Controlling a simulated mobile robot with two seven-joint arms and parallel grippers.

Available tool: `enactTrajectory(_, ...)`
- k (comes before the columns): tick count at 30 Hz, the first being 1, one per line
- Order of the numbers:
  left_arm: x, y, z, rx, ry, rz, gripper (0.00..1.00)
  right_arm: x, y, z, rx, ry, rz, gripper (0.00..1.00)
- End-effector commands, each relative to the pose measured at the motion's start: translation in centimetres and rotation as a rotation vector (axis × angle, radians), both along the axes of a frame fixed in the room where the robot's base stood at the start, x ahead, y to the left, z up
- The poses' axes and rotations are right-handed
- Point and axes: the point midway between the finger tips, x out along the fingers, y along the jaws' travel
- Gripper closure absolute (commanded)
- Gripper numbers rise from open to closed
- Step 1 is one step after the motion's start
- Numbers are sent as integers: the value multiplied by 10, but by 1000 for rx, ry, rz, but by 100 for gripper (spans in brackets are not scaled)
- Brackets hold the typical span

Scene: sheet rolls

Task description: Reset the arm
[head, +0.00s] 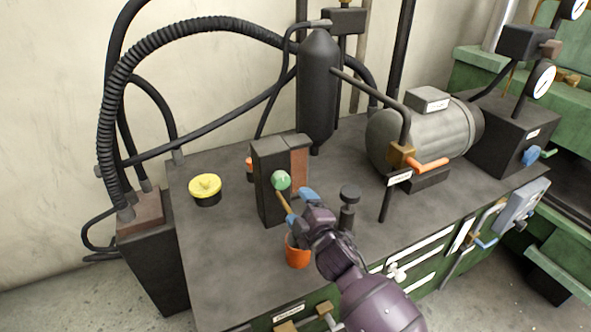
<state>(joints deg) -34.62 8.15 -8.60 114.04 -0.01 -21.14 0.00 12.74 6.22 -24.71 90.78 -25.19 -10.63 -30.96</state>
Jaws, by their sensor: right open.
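My right arm comes in from the bottom and ends in a dark purple right gripper (300,207) with blue fingertips. It is open, over the grey bench top (235,240). A lever with a round green knob (281,180) and a brass rod stands just beyond the fingertips, in front of a dark box (268,158). The rod's lower end is close to the gripper; I cannot tell whether they touch. An orange cup-like part (297,254) is partly hidden behind the gripper and wrist. My left gripper is out of view.
A yellow knob (205,186) sits at left on the bench. A black cylinder (318,85), a grey motor (425,130) and an orange-handled lever (429,164) stand behind. A short black post (349,205) stands close right of the gripper. Thick hoses (112,110) arch at left.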

Motion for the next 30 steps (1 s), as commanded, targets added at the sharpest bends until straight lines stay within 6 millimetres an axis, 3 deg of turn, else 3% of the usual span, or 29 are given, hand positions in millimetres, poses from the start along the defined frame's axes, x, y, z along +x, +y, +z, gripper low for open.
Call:
enactTrajectory(8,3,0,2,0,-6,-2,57,1,-1,-1,72,41,-6,24)
enactTrajectory(13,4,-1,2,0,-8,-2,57,2,-7,20,275,109,-22,24)
enactTrajectory(16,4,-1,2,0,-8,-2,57,-7,-28,20,438,182,-59,24)
enactTrajectory(23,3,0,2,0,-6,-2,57,-42,-75,-6,671,318,-155,24)
enactTrajectory(30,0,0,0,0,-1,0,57,-106,-137,-55,875,461,-307,24)
